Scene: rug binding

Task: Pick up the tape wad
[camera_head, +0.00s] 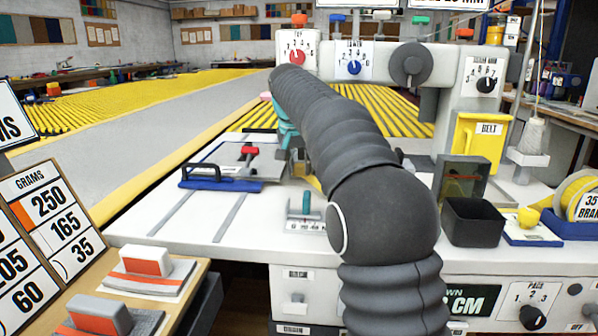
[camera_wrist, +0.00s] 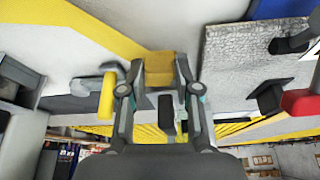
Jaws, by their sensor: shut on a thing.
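The tape wad (camera_wrist: 159,72) shows in the wrist view as a small, dull-yellow block between my fingertips. My gripper (camera_wrist: 159,66) is shut on it, with a dark finger on each side. Pale and yellow surfaces lie behind the wad, and I cannot tell how far it is from them. In the head view my own dark arm covers most of the gripper and the wad. Only some teal parts show past the arm's far end, above the back of the white machine bed (camera_head: 250,215).
A blue-edged plate with a red-handled clamp (camera_head: 248,152) lies left of my arm. A black open bin (camera_head: 472,222), a blue tray with a yellow piece (camera_head: 530,238) and a tape roll (camera_head: 580,196) stand at right. The front left of the bed is mostly clear.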

